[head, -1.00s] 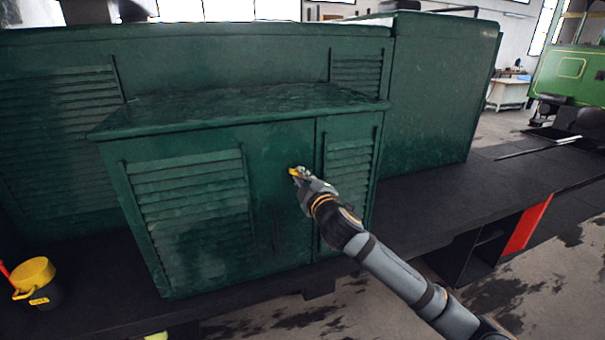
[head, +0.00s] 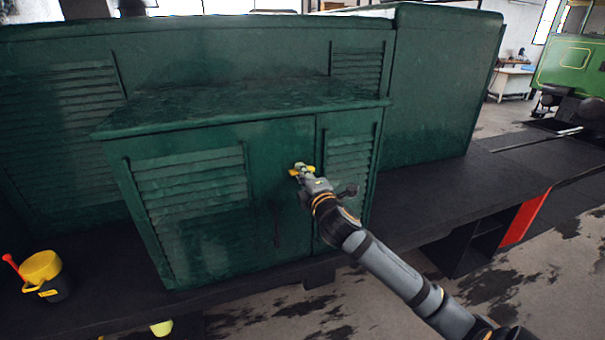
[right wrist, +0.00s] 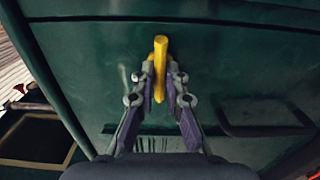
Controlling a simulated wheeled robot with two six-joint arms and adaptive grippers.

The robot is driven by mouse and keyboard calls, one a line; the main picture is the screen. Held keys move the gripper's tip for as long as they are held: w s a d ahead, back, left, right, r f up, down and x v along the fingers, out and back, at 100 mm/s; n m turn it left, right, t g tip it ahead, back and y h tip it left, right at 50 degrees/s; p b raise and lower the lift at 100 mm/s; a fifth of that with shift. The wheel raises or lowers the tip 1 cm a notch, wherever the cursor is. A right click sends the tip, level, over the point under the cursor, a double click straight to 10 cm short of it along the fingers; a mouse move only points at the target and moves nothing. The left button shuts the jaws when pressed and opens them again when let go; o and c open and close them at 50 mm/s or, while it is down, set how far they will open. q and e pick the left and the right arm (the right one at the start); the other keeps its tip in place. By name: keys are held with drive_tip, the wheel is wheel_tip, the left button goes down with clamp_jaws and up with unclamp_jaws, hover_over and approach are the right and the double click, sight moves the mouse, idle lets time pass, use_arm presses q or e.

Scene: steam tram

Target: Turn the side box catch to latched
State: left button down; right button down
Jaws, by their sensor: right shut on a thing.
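The green side box (head: 283,150) stands on the dark running board, with louvred panels on its front. Its yellow catch (head: 294,172) sits on the front, left of a vertical seam; its end sticks out left of the gripper, roughly level. My right gripper (head: 304,172) is shut on the catch. In the right wrist view the yellow catch (right wrist: 160,60) stands upright in the picture between the two fingers of the right gripper (right wrist: 159,82), which touch its sides. The fingers hide part of the catch in the head view. My left gripper is not in view.
A yellow and black bucket (head: 43,273) with a red-handled thing stands at the left on the running board (head: 440,195). A red panel (head: 525,218) is below it at the right. A green vehicle (head: 572,62) stands at the back right.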

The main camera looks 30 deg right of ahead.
idle(0.3)
drive_tip(key=c, duration=1.4)
unclamp_jaws()
